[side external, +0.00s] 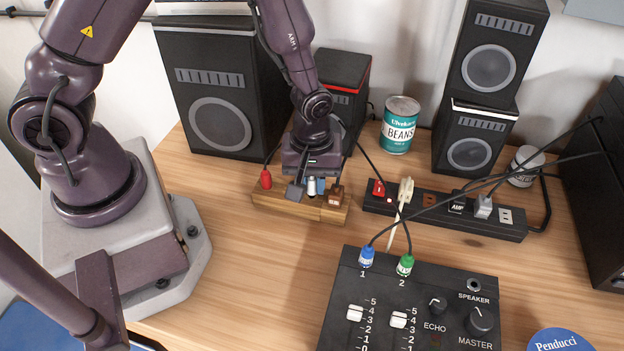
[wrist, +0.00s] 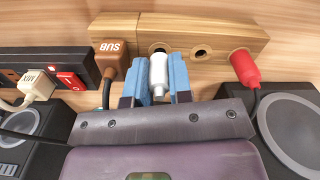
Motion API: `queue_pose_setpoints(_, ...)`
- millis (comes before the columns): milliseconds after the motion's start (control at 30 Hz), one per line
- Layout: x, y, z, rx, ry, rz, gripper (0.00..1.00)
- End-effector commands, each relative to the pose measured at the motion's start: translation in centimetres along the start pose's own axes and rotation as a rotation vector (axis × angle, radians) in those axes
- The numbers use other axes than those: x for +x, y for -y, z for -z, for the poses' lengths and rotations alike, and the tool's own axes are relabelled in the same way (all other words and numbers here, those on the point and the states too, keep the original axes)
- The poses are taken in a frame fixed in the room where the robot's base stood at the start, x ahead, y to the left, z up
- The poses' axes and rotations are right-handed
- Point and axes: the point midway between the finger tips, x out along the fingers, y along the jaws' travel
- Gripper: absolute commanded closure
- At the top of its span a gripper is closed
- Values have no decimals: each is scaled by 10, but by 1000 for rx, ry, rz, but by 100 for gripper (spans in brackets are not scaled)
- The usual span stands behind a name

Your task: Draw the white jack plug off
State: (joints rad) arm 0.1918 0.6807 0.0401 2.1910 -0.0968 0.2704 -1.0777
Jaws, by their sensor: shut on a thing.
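The white jack plug (wrist: 159,70) stands between the two blue fingers of my gripper (wrist: 159,75) in the wrist view. The fingers are shut on its sides. The plug's front end is at a dark hole in the wooden block (wrist: 215,27); how deep it sits cannot be told. In the side external view the white plug (side external: 311,187) shows small under my gripper (side external: 310,185), at the block (side external: 290,204).
A brown SUB plug (wrist: 114,55) and a red plug (wrist: 244,67) sit in the block on either side. A black power strip (side external: 450,205) with plugs and cables lies to the right. A mixer (side external: 420,310) is in front. Speakers (side external: 222,95) stand behind.

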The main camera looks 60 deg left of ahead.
Motion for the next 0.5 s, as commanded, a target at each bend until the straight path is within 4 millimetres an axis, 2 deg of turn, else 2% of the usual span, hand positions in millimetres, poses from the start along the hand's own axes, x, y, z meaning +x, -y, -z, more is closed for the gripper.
queue_pose_setpoints(233,-4,0,0,0,-1,-1,100)
queue_pose_setpoints(500,-17,0,1,0,-2,-1,100)
